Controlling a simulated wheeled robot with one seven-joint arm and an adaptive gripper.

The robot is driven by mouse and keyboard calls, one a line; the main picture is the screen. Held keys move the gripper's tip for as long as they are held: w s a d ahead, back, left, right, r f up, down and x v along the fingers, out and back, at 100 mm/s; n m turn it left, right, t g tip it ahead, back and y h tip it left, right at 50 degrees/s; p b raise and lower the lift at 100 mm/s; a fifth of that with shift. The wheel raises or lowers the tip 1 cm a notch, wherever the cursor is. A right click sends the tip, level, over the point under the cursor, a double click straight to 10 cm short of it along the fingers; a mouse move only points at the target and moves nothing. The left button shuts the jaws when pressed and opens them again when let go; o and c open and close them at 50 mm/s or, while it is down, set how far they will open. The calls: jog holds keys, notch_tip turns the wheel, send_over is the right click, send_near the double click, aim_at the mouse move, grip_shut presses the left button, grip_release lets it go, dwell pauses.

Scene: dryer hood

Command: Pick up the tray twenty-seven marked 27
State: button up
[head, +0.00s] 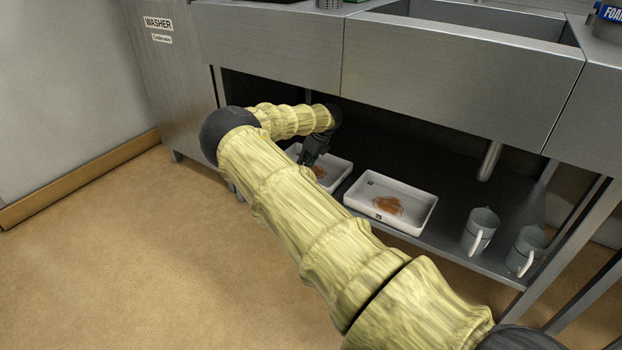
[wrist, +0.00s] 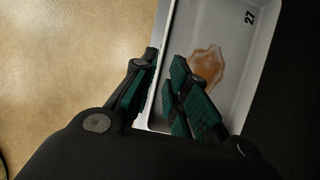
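The white tray marked 27 (wrist: 232,45) has a brown stain on its floor in the wrist view. In the head view this tray (head: 341,174) stands at the left on the low shelf, partly hidden by my arm and gripper. My gripper (wrist: 164,58) is open, with one finger outside the tray's near wall and the other over its inside. The wall shows between the fingers, and I cannot tell whether either finger touches it. In the head view my gripper (head: 309,160) reaches down over the tray.
A second stained white tray (head: 358,196) stands to the right on the shelf (head: 452,238), its mark too small to read surely. The steel sink front (head: 450,75) overhangs the shelf. The floor in front is clear.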

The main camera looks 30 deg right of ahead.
jog(key=shift+w+f+n, duration=0.1)
jog(key=shift+w+n, duration=0.1)
jog(key=shift+n, duration=0.1)
jog(key=shift+f, duration=0.1)
jog(key=b+x, duration=0.2)
jog(key=x, duration=0.3)
jog(key=shift+b, duration=0.3)
jog(key=shift+w+b+x, duration=0.2)
jog(key=shift+b+x, duration=1.75)
jog(key=shift+x, duration=0.7)
grip_shut()
